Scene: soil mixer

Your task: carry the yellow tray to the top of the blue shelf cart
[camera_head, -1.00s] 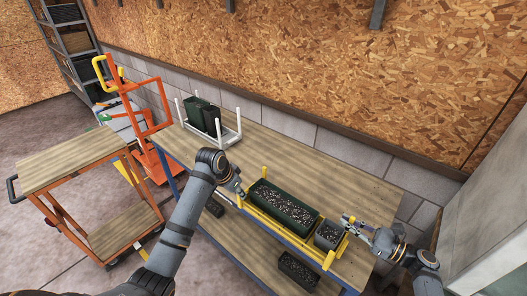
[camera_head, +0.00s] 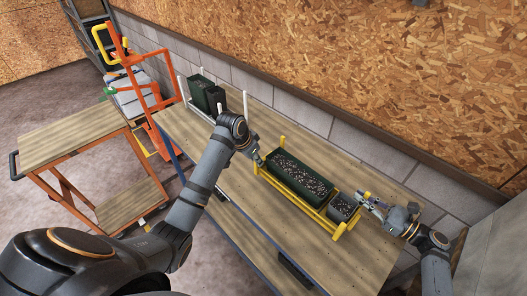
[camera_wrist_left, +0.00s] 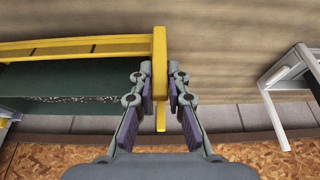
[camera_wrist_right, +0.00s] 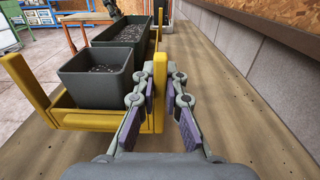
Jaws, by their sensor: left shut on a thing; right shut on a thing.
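The yellow tray (camera_head: 300,207) is a long open frame with corner posts, carrying a long dark green planter (camera_head: 300,178) and a small grey pot (camera_head: 342,207), both with speckled filling. It is over the wooden top of the blue-framed shelf cart (camera_head: 345,165); I cannot tell whether it touches. My left gripper (camera_head: 259,160) is shut on the tray's left end; the left wrist view shows a yellow post (camera_wrist_left: 160,70) between its fingers. My right gripper (camera_head: 363,199) is shut on the right end, on a yellow post (camera_wrist_right: 160,85) in the right wrist view.
A white rack (camera_head: 245,105) with dark green containers (camera_head: 205,93) stands at the top's far left. An orange-framed cart (camera_head: 75,135) stands on the left. A block wall (camera_head: 350,130) runs behind. Bare wood lies around the tray.

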